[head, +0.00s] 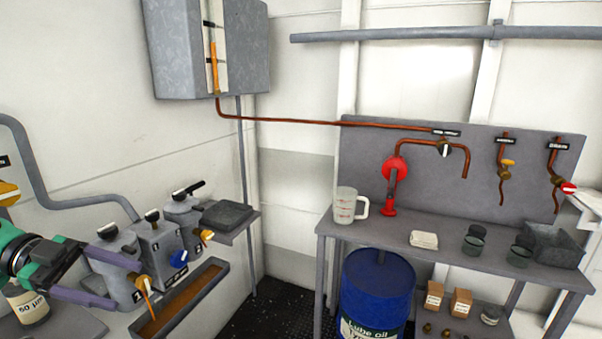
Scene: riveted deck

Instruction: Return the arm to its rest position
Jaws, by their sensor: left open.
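My left gripper (128,284) reaches in from the left edge at the lower left, on a green and black wrist. Its two purple fingers are spread apart with nothing held between them. Its fingertips are in front of the grey housing marked 1 (112,268), and I cannot tell whether they touch it. The base of my arm is out of view. My right gripper does not show.
Beside the gripper are a second grey housing (183,212), a trough (190,306) and a jar labelled 50 µm (28,308). At right, a bench (350,232) carries a measuring jug (346,205) and a red pump (393,170). A blue drum (376,290) stands under it.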

